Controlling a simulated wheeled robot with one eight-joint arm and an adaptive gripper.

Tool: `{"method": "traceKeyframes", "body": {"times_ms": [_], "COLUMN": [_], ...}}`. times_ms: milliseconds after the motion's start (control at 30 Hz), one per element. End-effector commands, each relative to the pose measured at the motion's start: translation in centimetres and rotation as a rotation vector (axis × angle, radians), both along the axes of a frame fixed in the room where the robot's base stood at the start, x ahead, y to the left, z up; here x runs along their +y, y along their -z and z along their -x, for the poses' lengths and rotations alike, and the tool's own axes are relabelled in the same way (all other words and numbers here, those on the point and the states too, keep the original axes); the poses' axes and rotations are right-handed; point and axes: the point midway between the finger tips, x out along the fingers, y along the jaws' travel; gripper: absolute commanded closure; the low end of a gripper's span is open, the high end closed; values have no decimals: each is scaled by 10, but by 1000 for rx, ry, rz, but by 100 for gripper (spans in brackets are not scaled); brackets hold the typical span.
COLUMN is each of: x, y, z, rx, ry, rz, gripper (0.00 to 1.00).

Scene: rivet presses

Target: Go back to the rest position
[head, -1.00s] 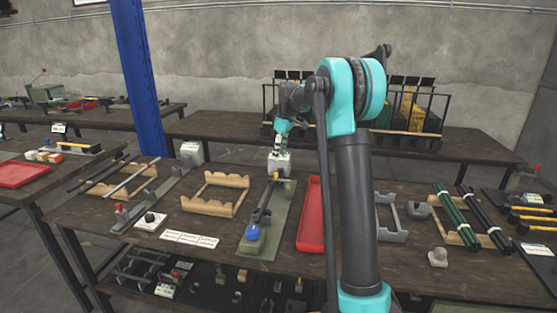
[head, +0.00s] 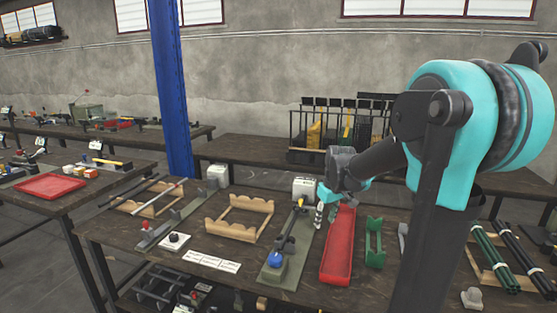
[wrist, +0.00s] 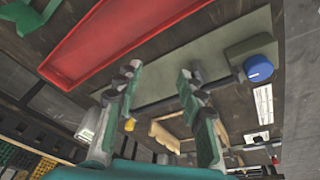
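My gripper (head: 326,208) is above the workbench, between the rivet press and the red tray in the head view. In the wrist view my gripper (wrist: 158,75) has its two fingers well apart with nothing between them. The rivet press (head: 291,240), with a blue knob (head: 275,259) at its front, stands on a green base plate; the blue knob also shows in the wrist view (wrist: 258,68). My arm rises large on the right of the head view and hides part of the bench.
The red tray (head: 338,262) is empty, with a green rack (head: 375,246) to its right. A wooden cradle (head: 238,222) and white label cards (head: 212,261) lie left of the press. Green and black rod bundles (head: 496,258) lie at right. A blue post (head: 171,100) stands behind.

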Motion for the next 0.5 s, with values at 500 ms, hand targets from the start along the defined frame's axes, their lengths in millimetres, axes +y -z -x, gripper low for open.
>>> {"method": "traceKeyframes", "body": {"times_ms": [500], "x": [-28], "y": [102], "z": [205], "rx": [-102], "ry": [430], "rz": [-70], "gripper": [61]}}
